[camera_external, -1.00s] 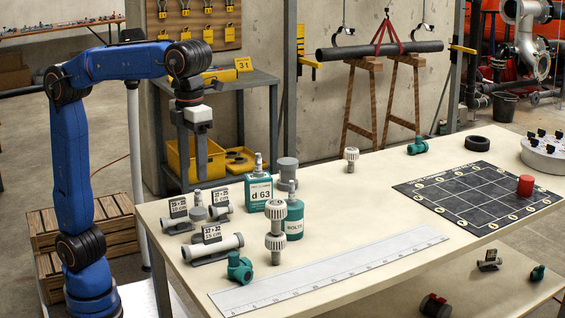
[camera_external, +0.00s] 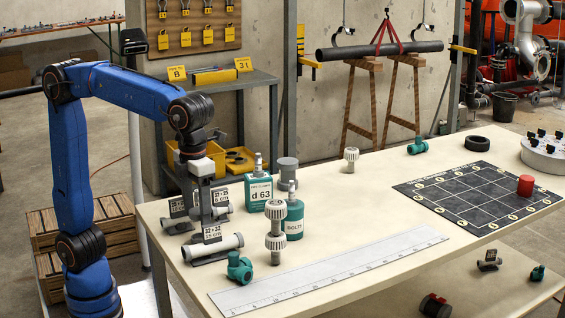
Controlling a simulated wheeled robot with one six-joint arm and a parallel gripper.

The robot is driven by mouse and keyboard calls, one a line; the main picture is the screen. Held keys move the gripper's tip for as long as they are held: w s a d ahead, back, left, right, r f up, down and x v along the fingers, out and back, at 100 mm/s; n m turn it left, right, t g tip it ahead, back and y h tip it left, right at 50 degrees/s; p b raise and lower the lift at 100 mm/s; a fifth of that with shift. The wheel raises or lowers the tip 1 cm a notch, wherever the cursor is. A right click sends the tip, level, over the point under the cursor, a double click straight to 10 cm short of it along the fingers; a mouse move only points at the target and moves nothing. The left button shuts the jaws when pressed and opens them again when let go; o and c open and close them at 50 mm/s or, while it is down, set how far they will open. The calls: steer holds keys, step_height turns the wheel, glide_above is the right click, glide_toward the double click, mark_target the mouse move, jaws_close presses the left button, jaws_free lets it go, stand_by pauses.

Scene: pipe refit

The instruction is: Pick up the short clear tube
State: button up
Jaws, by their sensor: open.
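Three pale tubes with number cards lie at the left end of the table. The longer tube (camera_external: 214,249) is in front, a short tube (camera_external: 177,228) is at the back left, and another short tube (camera_external: 223,210) is at the back right. All look whitish or grey, so I cannot tell which is the clear one. My gripper (camera_external: 207,222) points down among the tubes, open, with its fingers partly covering the area between the two short ones. I cannot tell whether a finger touches a tube.
A long ruler (camera_external: 330,270) lies along the front edge. The middle of the table (camera_external: 370,215) is clear.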

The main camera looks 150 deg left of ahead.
mark_target(199, 227)
steer(key=shift+w+a+f, duration=0.1)
steer(key=shift+a+f, duration=0.05)
steer(key=shift+f, duration=2.05)
steer(key=c, duration=1.1)
steer(key=shift+c, duration=0.2)
